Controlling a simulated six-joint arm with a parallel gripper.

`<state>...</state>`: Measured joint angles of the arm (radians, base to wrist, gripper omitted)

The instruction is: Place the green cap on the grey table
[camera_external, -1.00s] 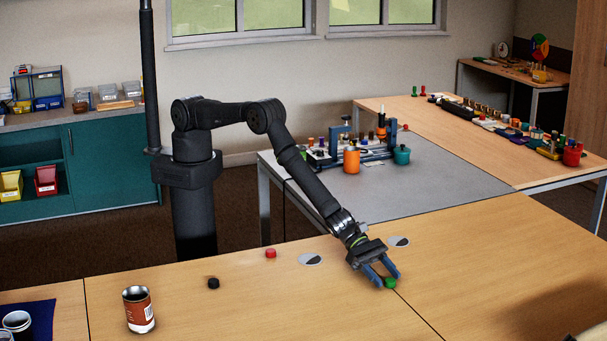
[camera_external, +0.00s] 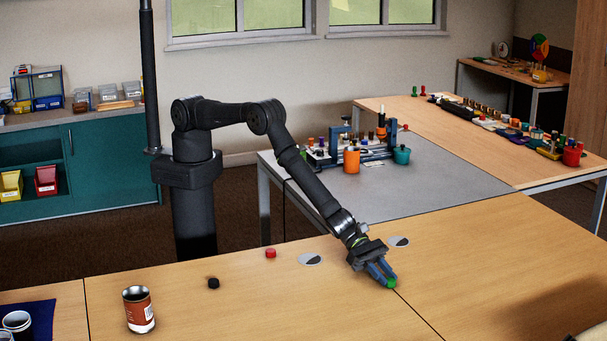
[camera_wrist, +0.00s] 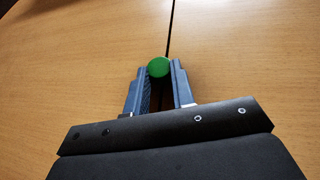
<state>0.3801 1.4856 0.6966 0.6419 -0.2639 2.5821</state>
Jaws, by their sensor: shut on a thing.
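The green cap (camera_external: 391,283) is at the wooden table near the seam between two tabletops. My gripper (camera_external: 387,279) is shut on it, with the blue fingers on either side. In the wrist view the round green cap (camera_wrist: 159,67) sits between the fingertips of my gripper (camera_wrist: 160,72). I cannot tell whether the cap still touches the wood. The grey table (camera_external: 430,185) stands behind the wooden one, its front part bare.
A black cap (camera_external: 213,283), a red cap (camera_external: 270,253) and two round discs (camera_external: 311,259) lie on the wooden table. A brown can (camera_external: 139,310) stands at left. An orange cup (camera_external: 351,160), a teal cup (camera_external: 402,155) and a blue rack (camera_external: 372,148) stand on the grey table's far side.

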